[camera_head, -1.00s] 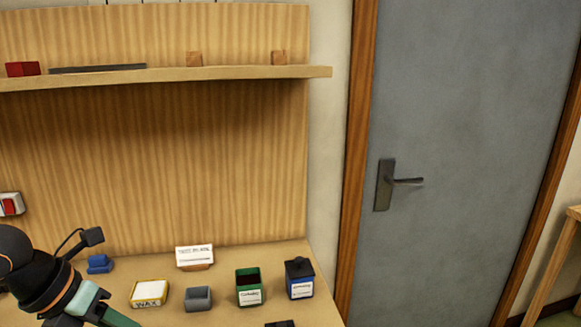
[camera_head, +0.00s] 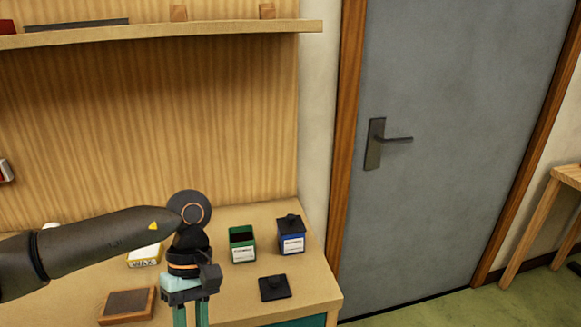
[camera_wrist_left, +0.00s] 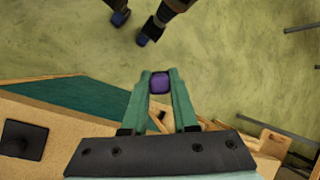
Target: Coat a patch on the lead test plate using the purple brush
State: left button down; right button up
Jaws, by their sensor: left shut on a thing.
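My left gripper (camera_wrist_left: 160,84) is shut on the purple brush (camera_wrist_left: 160,83), of which only a small purple part shows between the fingertips. In the head view the same gripper (camera_head: 190,314) points down near the bench's front, its fingertips cut off by the lower edge. A grey slab in a wooden frame (camera_head: 127,304) lies on the bench left of the gripper; it may be the lead test plate, but I cannot read any label. The brush's bristles are hidden. My right gripper cannot be made out.
An open green tin (camera_head: 243,245) and a closed blue tin (camera_head: 290,236) stand at the back right of the bench. A black lid (camera_head: 274,288) lies in front of them. A wax block (camera_head: 144,257) sits behind my arm. A shelf (camera_head: 200,33) runs above.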

pick_arm(q)
jog(key=m, duration=0.1)
jog(key=m+y, duration=0.1)
jog(key=m, duration=0.1)
jog(key=a+m+y, duration=0.1)
jog(key=shift+f, duration=0.3)
jog(key=shift+w+a+m+t+y, duration=0.1)
jog(key=shift+a+m+t+y, duration=0.4)
jog(key=shift+m, duration=0.45)
jog(key=shift+w+a+m+t+y, duration=0.15)
jog(key=shift+a+m+y, duration=0.2)
jog(key=shift+a+m, duration=0.5)
jog(key=shift+w+a+m+t+y, duration=0.1)
jog(key=shift+a+m+t+y, duration=0.3)
jog(key=shift+m, duration=0.7)
